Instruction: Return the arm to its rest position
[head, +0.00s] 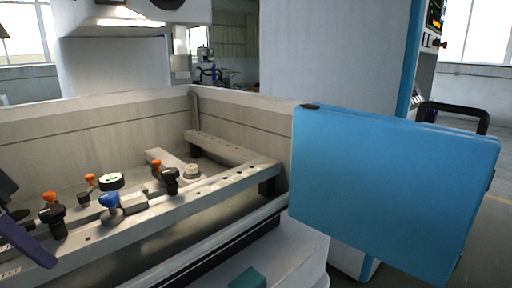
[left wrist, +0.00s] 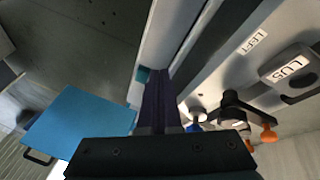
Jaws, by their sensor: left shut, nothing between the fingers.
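My left gripper (head: 38,250) shows only in part at the left edge of the head view, dark with purplish fingers, over the near left end of the slotted clamping rail (head: 215,184). In the left wrist view my left gripper (left wrist: 160,82) has its dark fingers together, with nothing between them. Most of the left arm is out of the picture. My right gripper is in neither view.
The rail and machine tank (head: 60,142) carry clamps with orange knobs (head: 157,164) and one blue knob (head: 109,200). A blue door (head: 390,190) with a black handle (head: 455,113) stands open at right. A teal block (head: 248,278) lies at the front ledge. Open floor shows beyond the door.

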